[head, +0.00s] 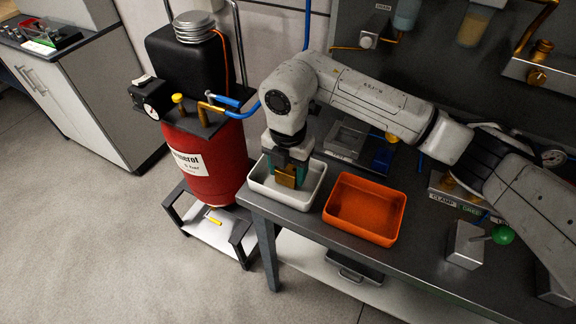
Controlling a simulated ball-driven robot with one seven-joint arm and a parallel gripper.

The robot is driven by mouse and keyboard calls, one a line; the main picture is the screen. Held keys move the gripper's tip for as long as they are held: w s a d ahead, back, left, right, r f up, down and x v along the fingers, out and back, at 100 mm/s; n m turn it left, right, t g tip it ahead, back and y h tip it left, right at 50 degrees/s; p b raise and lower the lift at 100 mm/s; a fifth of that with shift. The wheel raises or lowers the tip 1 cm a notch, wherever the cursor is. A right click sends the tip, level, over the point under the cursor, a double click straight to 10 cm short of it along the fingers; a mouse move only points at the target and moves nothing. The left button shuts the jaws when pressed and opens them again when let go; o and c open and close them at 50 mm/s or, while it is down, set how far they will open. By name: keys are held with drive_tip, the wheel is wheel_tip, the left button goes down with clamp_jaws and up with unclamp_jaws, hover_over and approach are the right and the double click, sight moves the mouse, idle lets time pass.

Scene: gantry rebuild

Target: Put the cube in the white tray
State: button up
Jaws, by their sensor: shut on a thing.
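My gripper (288,172) points down over the white tray (316,190) at the left end of the bench. It is shut on a brown-gold cube (285,178). The cube is within the tray's outline in the head view, with tray wall showing on both sides. I cannot tell whether the cube touches the tray floor. My gripper hides part of the tray's back.
An orange tray (365,207) stands just right of the white tray on the dark bench (330,239). A red tank (208,165) stands left of the bench. A metal block (465,245) and a green knob (503,234) are at the right.

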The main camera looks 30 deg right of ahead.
sight(288, 168)
drive_tip(key=shift+f, duration=0.2)
drive_tip(key=o, duration=1.3)
drive_tip(key=shift+o, duration=0.2)
drive_tip(key=shift+r, duration=0.1)
wheel_tip(288, 168, up, 12)
drive_tip(key=b, duration=0.1)
drive_tip(key=shift+b, duration=0.35)
